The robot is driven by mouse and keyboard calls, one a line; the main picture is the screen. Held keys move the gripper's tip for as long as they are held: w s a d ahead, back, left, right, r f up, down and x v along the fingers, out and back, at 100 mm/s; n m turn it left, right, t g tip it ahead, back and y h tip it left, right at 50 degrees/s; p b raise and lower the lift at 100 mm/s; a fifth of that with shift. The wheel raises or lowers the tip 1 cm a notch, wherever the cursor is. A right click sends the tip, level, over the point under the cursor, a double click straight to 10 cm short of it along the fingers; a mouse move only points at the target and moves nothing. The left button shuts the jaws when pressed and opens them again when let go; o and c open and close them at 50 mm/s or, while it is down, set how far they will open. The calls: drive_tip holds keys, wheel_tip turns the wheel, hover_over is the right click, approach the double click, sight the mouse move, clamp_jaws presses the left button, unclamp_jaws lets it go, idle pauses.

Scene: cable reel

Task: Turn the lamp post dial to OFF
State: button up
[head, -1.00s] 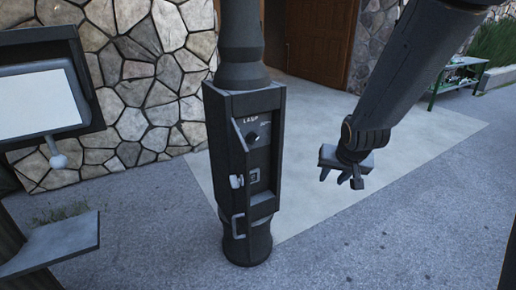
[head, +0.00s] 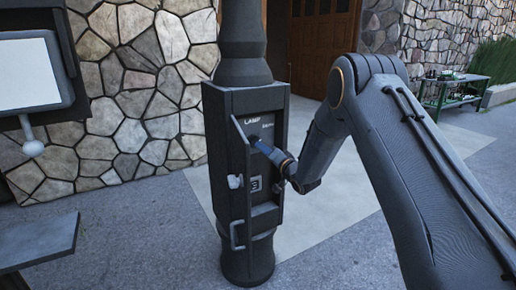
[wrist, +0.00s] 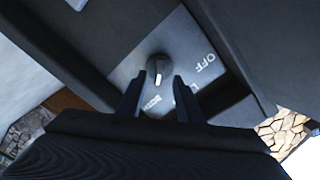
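The lamp post (head: 243,190) stands upright with its dark box open at the front. The dial (wrist: 158,68) is a dark round knob with a pale pointer mark, on a grey plate in the wrist view. The mark points down in the picture, between the fingers, towards small blurred lettering; the OFF label (wrist: 206,63) is to the right of the dial. My gripper (wrist: 160,82) is open, its two fingers spread on either side of the dial's near part, with gaps visible. In the head view my gripper (head: 264,145) reaches into the box and hides the dial.
A wall-side screen (head: 30,75) and a dark shelf (head: 40,243) are at the left. A green bench (head: 450,92) stands far right. Pavement around the post is clear.

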sight(255, 142)
drive_tip(key=shift+x, duration=2.75)
drive_tip(key=shift+c, duration=0.5)
clamp_jaws()
drive_tip(key=shift+n, duration=0.3)
drive_tip(key=n+b, duration=0.9)
drive_tip(key=n, duration=1)
drive_tip(key=shift+d, duration=0.15)
drive_tip(key=shift+n, duration=0.3)
